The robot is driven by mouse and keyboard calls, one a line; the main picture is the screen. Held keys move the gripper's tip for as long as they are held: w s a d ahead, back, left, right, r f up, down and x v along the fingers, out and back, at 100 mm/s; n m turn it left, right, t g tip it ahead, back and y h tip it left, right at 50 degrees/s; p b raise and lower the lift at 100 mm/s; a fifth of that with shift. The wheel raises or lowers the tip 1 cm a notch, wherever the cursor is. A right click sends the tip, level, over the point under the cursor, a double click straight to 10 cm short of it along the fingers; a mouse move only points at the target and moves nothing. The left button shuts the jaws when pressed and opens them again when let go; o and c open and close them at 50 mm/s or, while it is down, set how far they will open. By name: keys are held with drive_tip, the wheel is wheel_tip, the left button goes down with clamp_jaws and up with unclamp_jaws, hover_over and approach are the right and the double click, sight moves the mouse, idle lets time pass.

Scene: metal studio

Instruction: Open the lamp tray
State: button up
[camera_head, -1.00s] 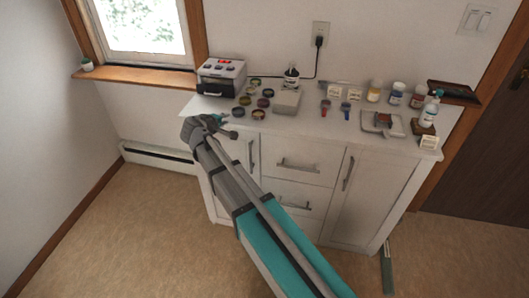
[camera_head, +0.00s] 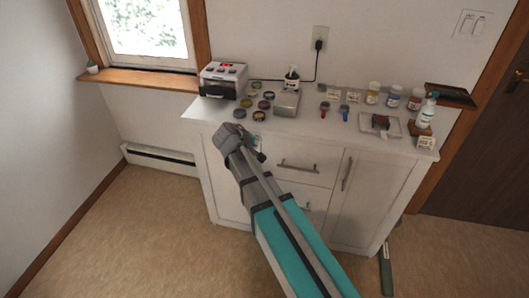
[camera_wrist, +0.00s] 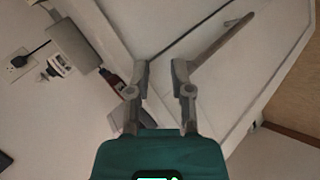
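The lamp (camera_head: 223,78) is a white box with a dark front, at the left end of the white counter in the head view. Its tray (camera_head: 217,91) appears to be the dark lower front part and looks shut. My gripper (camera_head: 258,150) is in front of the cabinet, just below the counter's front edge, right of and lower than the lamp, and touches no part of it. In the wrist view my gripper (camera_wrist: 162,68) has its two fingers apart with nothing between them. I cannot make out the lamp in the wrist view.
Several small round jars (camera_head: 247,102) lie right of the lamp, with a grey tin (camera_head: 286,103) and a pump bottle (camera_head: 292,78) beyond. The cabinet has bar handles (camera_head: 297,168). The wall outlet (camera_head: 320,39) has a plugged cord. Floor left of the cabinet is clear.

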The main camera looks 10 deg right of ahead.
drive_tip(key=shift+m+g, duration=0.6)
drive_tip(key=shift+s+d+f, duration=0.35)
drive_tip(key=shift+s+d, duration=0.35)
drive_tip(key=shift+s, duration=0.15)
drive_tip(key=shift+s+d+f, duration=0.3)
drive_tip(key=shift+s+d, duration=0.35)
drive_tip(key=shift+s, duration=0.15)
drive_tip(key=s+d+f+m+g+y, duration=0.2)
drive_tip(key=s+d+m+g+y, duration=0.1)
drive_tip(key=s, duration=0.6)
drive_tip(key=s+d+f+m+g+y, duration=0.3)
drive_tip(key=s+d, duration=0.3)
drive_tip(key=s, duration=0.4)
drive_tip(key=shift+d, duration=0.2)
drive_tip(key=shift+f, duration=0.1)
